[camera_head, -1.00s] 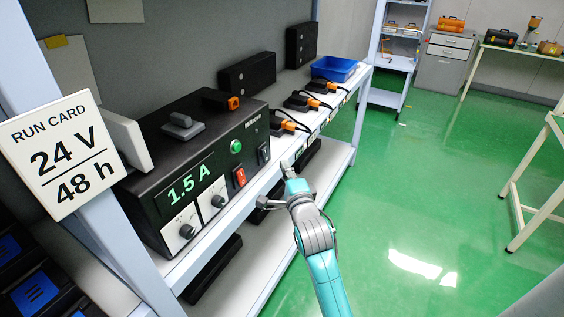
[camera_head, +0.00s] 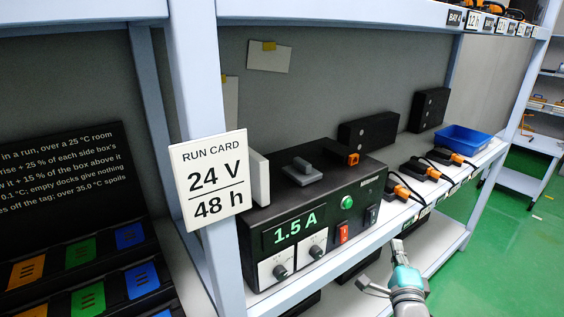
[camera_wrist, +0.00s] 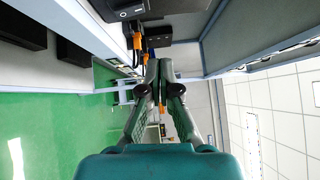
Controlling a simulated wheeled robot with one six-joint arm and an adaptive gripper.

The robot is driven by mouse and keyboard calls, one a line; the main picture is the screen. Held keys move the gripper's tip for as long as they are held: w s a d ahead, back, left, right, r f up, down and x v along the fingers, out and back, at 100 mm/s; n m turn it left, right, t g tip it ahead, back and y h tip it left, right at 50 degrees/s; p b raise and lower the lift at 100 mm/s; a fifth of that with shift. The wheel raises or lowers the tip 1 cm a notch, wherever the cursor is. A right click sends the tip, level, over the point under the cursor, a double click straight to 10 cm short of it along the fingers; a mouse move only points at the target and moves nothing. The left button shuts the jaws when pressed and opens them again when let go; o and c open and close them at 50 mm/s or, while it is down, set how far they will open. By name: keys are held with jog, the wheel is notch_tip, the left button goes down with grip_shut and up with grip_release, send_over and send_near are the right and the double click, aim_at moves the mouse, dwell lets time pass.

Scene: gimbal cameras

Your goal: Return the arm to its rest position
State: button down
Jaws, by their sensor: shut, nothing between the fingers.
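My arm shows in the head view at the bottom right, in front of the shelf edge, with grey and teal links. In the wrist view my gripper (camera_wrist: 160,68) is shut, its two fingertips together and nothing between them. It points along the shelf front, apart from the black power supply unit (camera_head: 310,215). That unit's display reads 1.5 A, with a lit green lamp (camera_head: 347,202) and a red switch (camera_head: 342,232).
A run card (camera_head: 209,178) reading 24 V / 48 h hangs on the shelf post. Black plugs with orange ends (camera_head: 422,170) line the shelf, with a blue bin (camera_head: 462,139) beyond. Coloured docks (camera_head: 85,252) stand at left. Green floor (camera_head: 500,225) lies open at right.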

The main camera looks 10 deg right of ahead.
jog(key=s+a+f+n+y, duration=0.5)
jog(key=s+a+f+n, duration=0.8)
jog(key=s, duration=0.5)
jog(key=s+a+n+g+y, duration=0.1)
jog(key=s+a+n, duration=0.3)
jog(key=s, duration=0.7)
jog(key=s+a+n+g+y, duration=0.1)
jog(key=s+a+n, duration=0.3)
jog(key=s, duration=0.7)
jog(key=n+y, duration=0.1)
jog(key=n, duration=0.1)
jog(key=shift+s+a+f+n, duration=0.2)
jog(key=shift+s+f+n, duration=0.1)
jog(key=shift+s+n, duration=0.1)
